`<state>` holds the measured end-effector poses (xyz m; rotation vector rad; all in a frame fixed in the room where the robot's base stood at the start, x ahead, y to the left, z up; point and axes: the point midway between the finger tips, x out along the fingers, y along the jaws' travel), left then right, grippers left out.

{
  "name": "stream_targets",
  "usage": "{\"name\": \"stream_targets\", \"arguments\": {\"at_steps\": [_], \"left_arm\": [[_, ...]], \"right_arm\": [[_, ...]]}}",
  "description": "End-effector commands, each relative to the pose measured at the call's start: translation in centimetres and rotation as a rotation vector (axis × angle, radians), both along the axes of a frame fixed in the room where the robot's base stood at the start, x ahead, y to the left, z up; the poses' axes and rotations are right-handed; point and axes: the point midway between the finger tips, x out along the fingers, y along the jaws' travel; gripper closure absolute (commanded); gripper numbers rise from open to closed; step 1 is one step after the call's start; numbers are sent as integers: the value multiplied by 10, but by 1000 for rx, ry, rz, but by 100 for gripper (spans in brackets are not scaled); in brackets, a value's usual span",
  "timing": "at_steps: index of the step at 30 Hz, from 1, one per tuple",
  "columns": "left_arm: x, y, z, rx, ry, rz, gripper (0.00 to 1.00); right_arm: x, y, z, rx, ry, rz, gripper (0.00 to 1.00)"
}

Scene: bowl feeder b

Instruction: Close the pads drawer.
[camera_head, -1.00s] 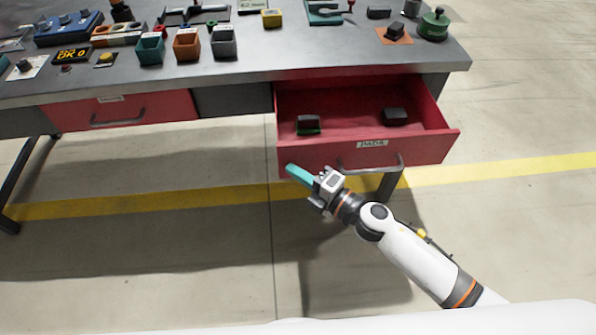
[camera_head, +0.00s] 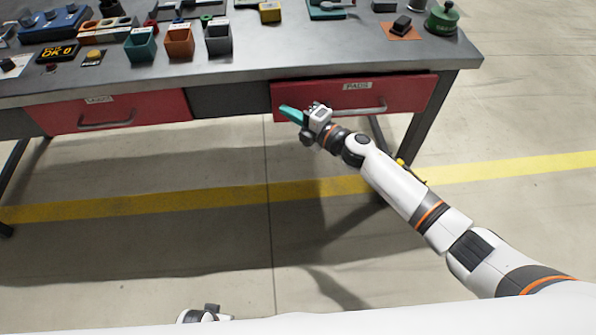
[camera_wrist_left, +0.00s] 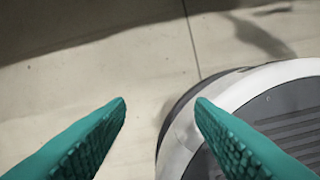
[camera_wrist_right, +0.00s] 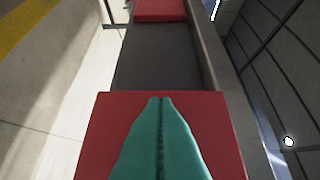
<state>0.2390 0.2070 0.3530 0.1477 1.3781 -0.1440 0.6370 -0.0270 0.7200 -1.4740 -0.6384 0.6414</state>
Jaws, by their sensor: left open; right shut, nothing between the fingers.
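The pads drawer (camera_head: 400,95) is a red drawer at the right under the bench top, with a "PADS" label and a grey bar handle (camera_head: 362,108). Its front sits flush with the bench, and its inside is hidden. My right gripper (camera_head: 291,114) is shut and empty, its teal fingers in front of the left part of the drawer front. In the right wrist view the shut fingertips (camera_wrist_right: 160,100) lie over the red front; I cannot tell whether they touch it. My left gripper (camera_wrist_left: 161,105) is open and empty above the floor, low in the head view.
The grey bench top (camera_head: 330,50) holds several bins, a green round weight (camera_head: 441,20) and a black block on an orange mat (camera_head: 401,27). Another red drawer (camera_head: 105,110) is at the left. The floor before the bench is clear.

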Motion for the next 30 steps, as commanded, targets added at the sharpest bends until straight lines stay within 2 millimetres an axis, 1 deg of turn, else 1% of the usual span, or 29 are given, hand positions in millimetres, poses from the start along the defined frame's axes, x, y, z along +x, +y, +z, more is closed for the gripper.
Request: {"name": "stream_targets", "arguments": {"at_steps": [1,6,12,17,30], "left_arm": [[6,-1,5,-1,-8,1,51],[18,-3,29,-3,-21,4,51],[25,-3,45,-3,-29,5,51],[27,-4,50,-3,-32,6,51],[28,-4,50,-4,-35,5,51]], "right_arm": [[7,1,-3,0,0,0,100],[25,1,-2,1,-1,0,100],[36,1,-1,1,1,-1,100],[39,1,0,1,1,-4,100],[41,-2,4,2,-3,-10,100]]}}
